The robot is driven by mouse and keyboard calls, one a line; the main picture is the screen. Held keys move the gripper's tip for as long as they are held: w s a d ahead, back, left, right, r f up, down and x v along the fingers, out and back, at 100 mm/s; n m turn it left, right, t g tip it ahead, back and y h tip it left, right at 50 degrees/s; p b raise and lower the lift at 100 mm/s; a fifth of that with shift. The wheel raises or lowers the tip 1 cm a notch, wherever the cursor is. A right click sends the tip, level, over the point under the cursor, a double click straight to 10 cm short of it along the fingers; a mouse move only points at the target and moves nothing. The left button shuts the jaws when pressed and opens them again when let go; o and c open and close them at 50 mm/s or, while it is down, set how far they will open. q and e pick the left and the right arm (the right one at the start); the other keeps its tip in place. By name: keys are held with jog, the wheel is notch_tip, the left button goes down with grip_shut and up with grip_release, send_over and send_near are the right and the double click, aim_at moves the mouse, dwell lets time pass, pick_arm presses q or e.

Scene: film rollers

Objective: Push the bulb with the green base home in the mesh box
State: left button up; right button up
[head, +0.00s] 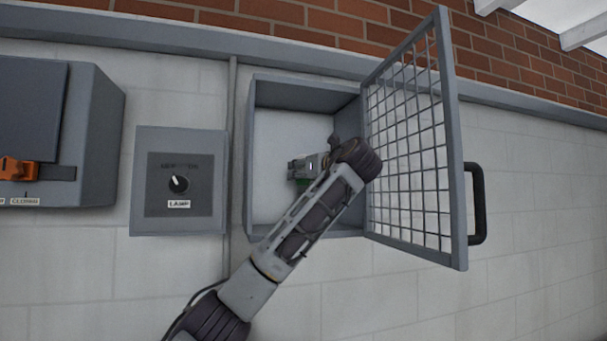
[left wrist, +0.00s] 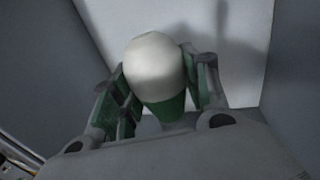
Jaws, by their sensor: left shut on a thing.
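The mesh box (head: 251,130) is a grey wall box with a pale back; its mesh door (head: 452,140) stands swung open to the right. My left gripper (head: 300,170) is inside the box, reached in from below. In the left wrist view the bulb (left wrist: 158,66) has a white rounded globe and a green base (left wrist: 166,107). It sits between the green-lined fingers of my left gripper (left wrist: 160,88), which is shut on it. In the head view my arm and gripper hide most of the bulb. The bulb's seat is hidden. My right gripper is not in view.
A lamp switch panel (head: 211,208) with a round knob is on the wall left of the box. A larger grey cabinet (head: 100,130) with an orange latch (head: 17,169) is farther left. The open door and its dark handle (head: 479,205) stand close to the right of my arm.

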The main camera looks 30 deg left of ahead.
aim_at(303, 191)
pick_arm(q)
jog(key=shift+w+a+f, duration=0.1)
jog(key=shift+w+f, duration=0.05)
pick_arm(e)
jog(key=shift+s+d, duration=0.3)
pick_arm(q)
jog(key=shift+f, duration=0.1)
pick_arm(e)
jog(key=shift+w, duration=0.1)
pick_arm(q)
jog(key=shift+f, duration=2.45)
jog(key=shift+f+b, duration=0.85)
jog(key=shift+f, duration=0.55)
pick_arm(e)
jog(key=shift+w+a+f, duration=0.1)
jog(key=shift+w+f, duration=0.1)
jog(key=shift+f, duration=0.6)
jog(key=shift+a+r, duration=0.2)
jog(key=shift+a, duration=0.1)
